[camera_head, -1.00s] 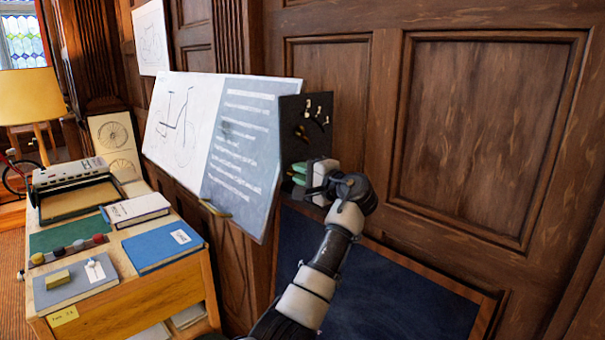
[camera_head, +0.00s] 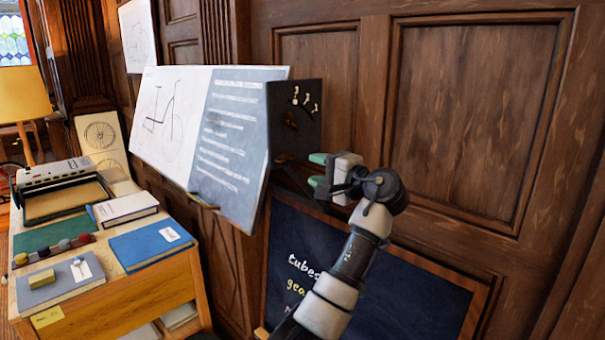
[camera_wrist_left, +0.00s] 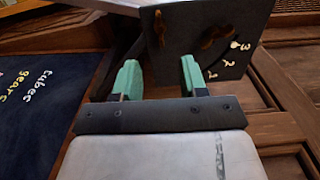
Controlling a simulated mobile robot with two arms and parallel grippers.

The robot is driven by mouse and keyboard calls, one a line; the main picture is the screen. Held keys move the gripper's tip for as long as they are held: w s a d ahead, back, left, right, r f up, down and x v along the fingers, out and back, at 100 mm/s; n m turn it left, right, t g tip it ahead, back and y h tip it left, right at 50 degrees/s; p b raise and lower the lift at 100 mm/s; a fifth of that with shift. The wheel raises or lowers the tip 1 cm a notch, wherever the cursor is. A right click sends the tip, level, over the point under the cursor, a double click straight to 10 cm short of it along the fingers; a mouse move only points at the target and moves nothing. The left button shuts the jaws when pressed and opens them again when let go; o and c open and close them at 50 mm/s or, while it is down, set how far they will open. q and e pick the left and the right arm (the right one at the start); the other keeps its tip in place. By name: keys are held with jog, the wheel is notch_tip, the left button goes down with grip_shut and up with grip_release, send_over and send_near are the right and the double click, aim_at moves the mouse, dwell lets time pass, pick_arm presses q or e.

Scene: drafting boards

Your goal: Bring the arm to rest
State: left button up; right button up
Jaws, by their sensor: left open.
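My left gripper (camera_head: 318,170) is raised in front of the wood-panelled wall, with its arm coming up from the bottom of the head view. Its green fingers are apart with nothing between them, as the left wrist view (camera_wrist_left: 158,78) shows. The fingers point toward a dark panel (camera_head: 308,118) with small hooks and pale marks, fixed at the right end of the drafting board (camera_head: 240,130). In the wrist view the panel (camera_wrist_left: 225,60) lies just beyond the fingertips; I cannot tell the exact gap. My right gripper is not in view.
A dark chalkboard (camera_head: 400,290) with writing leans below the gripper. A wooden desk (camera_head: 110,305) at the left holds a blue book (camera_head: 140,246), a grey book (camera_head: 50,288) and a machine (camera_head: 55,173). A lamp (camera_head: 22,95) stands behind. The panelled wall at right is bare.

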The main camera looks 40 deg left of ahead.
pick_arm(q)
jog(key=shift+s+d, duration=0.15)
jog(key=shift+d, duration=1)
